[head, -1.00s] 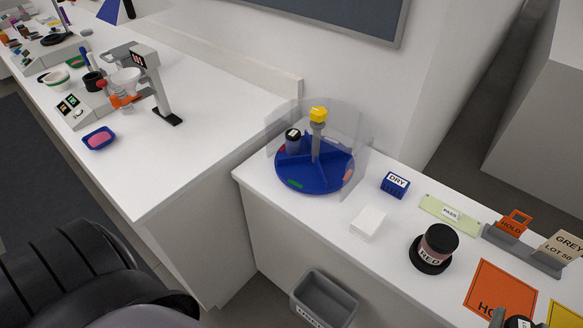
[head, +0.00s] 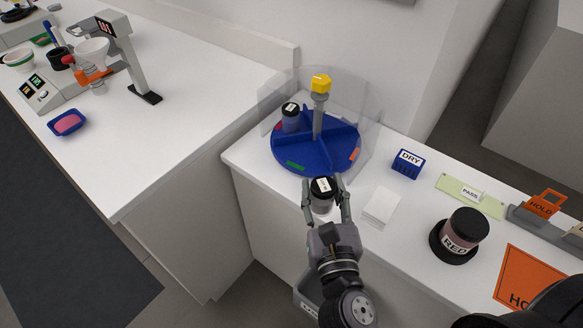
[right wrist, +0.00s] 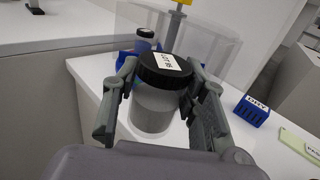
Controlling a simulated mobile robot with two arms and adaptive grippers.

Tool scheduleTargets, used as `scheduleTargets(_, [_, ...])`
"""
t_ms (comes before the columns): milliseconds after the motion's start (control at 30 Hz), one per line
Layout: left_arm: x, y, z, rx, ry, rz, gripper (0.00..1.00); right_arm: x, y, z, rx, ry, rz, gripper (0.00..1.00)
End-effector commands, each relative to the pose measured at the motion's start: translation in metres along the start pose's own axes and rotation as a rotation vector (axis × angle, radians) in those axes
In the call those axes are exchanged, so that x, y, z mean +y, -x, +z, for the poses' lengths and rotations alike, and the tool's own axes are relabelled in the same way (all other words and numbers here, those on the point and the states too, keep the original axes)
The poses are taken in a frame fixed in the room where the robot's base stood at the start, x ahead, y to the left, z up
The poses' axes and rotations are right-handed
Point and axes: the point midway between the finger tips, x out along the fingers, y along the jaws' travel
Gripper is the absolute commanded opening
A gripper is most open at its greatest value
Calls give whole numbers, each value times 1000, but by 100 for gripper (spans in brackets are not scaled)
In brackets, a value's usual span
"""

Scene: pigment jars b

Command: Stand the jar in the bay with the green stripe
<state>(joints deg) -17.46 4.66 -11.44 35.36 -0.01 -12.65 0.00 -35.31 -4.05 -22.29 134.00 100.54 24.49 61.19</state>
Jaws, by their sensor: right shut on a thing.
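My right gripper (head: 325,196) is shut on a jar (head: 322,204) with grey contents, a black lid and a white label. The jar is upright near the counter's front edge, just in front of the carousel; it also shows between the fingers in the right wrist view (right wrist: 154,108). The blue round carousel (head: 345,157) has dividers, a grey post and a yellow knob. The green stripe (head: 295,166) is on the rim of its front-left bay, which looks empty. Another black-lidded jar (head: 291,122) stands in a back-left bay. My left gripper is not in view.
A clear curved shield (head: 372,105) stands around the carousel's back. White cards (head: 381,206), a blue DRY block (head: 408,163), a RED jar (head: 462,232) and a PASS plate (head: 471,195) lie to the right.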

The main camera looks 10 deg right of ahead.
Motion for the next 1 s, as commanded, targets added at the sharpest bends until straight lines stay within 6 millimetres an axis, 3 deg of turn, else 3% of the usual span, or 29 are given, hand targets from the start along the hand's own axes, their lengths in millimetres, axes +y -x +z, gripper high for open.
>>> scheduleTargets(33, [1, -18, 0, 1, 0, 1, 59, 6, -2, -14, -3, -3, -14, 10])
scheduleTargets(100, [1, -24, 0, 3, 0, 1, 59, 12, -4, -16, -4, -1, -31, 10])
scheduleTargets(267, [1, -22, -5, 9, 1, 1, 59, 17, -14, -14, -7, 0, -48, 10])
scheduleTargets(500, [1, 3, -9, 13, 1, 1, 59, 14, -73, -8, -10, 2, -49, 10])
scheduleTargets(800, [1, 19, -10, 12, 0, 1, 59, 10, -152, -10, -8, 2, -48, 10])
scheduleTargets(1000, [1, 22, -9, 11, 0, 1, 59, 8, -182, -13, -5, 2, -48, 10])
